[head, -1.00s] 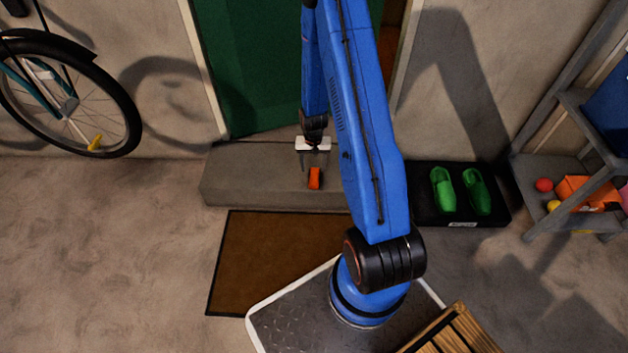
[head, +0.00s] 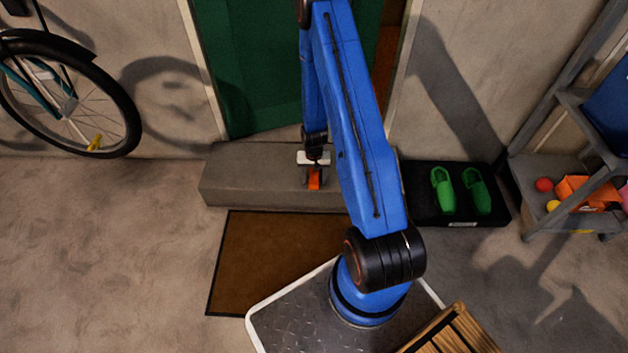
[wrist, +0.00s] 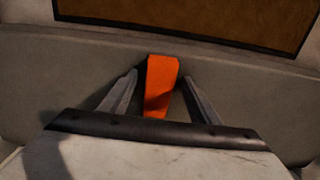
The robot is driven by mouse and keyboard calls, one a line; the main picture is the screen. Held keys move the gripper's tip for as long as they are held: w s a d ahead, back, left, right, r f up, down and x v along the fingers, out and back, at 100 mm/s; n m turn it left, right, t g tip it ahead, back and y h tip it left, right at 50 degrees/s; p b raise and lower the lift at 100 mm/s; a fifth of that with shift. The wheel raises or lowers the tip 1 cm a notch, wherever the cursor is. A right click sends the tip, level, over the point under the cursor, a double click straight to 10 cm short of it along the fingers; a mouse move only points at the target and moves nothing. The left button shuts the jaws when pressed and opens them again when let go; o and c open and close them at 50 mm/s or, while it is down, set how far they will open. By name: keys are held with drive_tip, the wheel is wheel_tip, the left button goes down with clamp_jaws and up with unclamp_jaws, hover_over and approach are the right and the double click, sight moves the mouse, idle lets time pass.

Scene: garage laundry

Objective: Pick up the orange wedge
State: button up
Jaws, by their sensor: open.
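The orange wedge (head: 314,180) lies on the grey concrete step (head: 250,190) in front of the green door. In the wrist view the wedge (wrist: 161,84) stands between the two grey fingers of my gripper (wrist: 160,90), with a gap visible on each side. My gripper (head: 314,176) is open and low over the step in the head view, with its fingers on either side of the wedge. The white gripper body hides part of the wedge in both views.
A brown doormat (head: 265,265) lies before the step. A black tray (head: 425,208) with green clogs (head: 460,191) is to the right, then a grey shelf (head: 548,222) with balls and an orange box. A bicycle (head: 70,100) is at the left. The step's left part is clear.

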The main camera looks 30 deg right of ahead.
drive_tip(key=c, duration=1.2)
drive_tip(key=shift+o, duration=0.2)
